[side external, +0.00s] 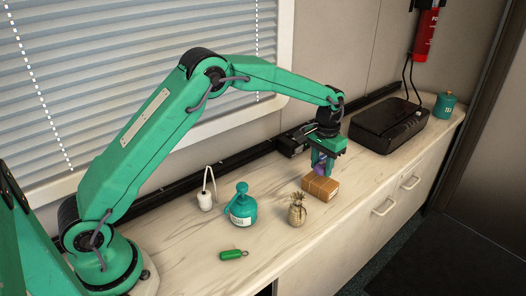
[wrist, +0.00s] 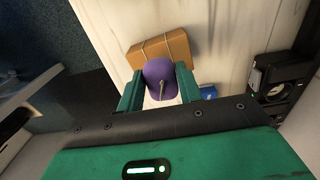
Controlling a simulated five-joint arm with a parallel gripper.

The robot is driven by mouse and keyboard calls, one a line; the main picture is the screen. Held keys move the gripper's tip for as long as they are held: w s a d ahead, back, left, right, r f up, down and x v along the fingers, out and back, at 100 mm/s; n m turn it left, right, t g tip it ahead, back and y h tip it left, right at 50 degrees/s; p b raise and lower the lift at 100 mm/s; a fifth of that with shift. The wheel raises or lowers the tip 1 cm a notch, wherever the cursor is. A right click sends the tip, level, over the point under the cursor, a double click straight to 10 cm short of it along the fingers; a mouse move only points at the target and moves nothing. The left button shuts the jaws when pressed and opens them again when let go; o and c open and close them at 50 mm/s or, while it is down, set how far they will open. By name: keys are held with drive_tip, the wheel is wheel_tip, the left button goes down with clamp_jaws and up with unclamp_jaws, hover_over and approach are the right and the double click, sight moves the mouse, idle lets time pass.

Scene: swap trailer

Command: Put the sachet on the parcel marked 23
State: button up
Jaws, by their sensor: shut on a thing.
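My gripper (wrist: 161,92) is shut on a purple sachet (wrist: 158,70), which sits between its two green fingers in the wrist view. In the side view the gripper (side external: 322,163) points down, with a bit of the purple sachet (side external: 319,168) showing between the fingers. A brown parcel (side external: 321,188) tied with string lies on the counter just below and beside the gripper. It also shows in the wrist view (wrist: 128,57), just beyond the sachet. I cannot read a number on the parcel. Whether the sachet touches the parcel is unclear.
A pineapple-shaped object (side external: 297,211), a teal bottle (side external: 241,207), a white item with a loop (side external: 206,200) and a green tag (side external: 233,255) stand or lie on the counter (side external: 190,250). A black case (side external: 389,126) and teal canister (side external: 444,106) are farther back. A blue item (wrist: 208,92) lies beside the gripper.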

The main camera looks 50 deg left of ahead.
sight(322, 165)
drive_tip(key=shift+f, duration=1.45)
drive_tip(key=shift+f, duration=0.1)
drive_tip(key=o, duration=1)
drive_tip(key=shift+c, duration=0.2)
wheel_tip(322, 165, up, 12)
drive_tip(key=shift+f, duration=0.2)
drive_tip(key=shift+r, duration=0.35)
drive_tip(key=shift+s, duration=0.1)
